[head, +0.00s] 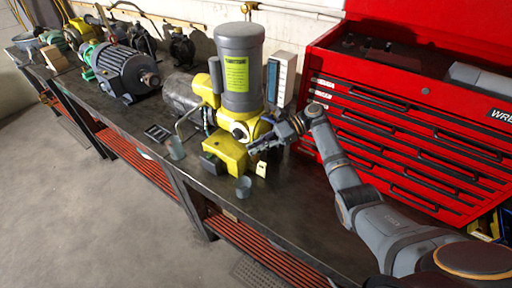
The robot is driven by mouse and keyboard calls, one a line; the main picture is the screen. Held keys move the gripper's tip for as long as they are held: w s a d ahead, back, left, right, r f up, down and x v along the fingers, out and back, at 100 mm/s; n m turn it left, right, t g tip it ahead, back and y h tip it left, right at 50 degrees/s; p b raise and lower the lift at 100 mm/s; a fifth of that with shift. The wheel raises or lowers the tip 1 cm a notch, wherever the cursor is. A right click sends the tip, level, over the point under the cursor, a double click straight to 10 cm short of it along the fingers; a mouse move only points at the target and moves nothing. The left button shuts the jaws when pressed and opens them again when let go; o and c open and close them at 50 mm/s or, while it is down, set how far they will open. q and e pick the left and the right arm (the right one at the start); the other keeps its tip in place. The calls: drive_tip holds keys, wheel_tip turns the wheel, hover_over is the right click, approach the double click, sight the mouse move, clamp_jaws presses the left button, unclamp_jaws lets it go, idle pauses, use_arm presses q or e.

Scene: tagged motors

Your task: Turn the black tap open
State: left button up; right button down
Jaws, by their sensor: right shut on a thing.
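A yellow machine with an upright grey motor (240,75) stands on the dark workbench (300,205), in front of the red tool chest. My right gripper (258,146) reaches in from the right, low at the machine's yellow front block (226,152). Its fingers are shut at the block's right side, on what seems to be the black tap. The tap is mostly hidden by the fingers, and its turn angle cannot be told. A small pale yellow tag (261,170) stands just below the gripper. My left gripper is not in view.
A grey cup (243,187) stands in front of the machine and another (176,148) to its left. A red tool chest (400,120) rises close behind my right arm. A grey motor (122,74) and several other machines fill the bench's left end.

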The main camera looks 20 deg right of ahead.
drive_tip(key=c, duration=1.4)
unclamp_jaws()
drive_tip(key=shift+o, duration=0.2)
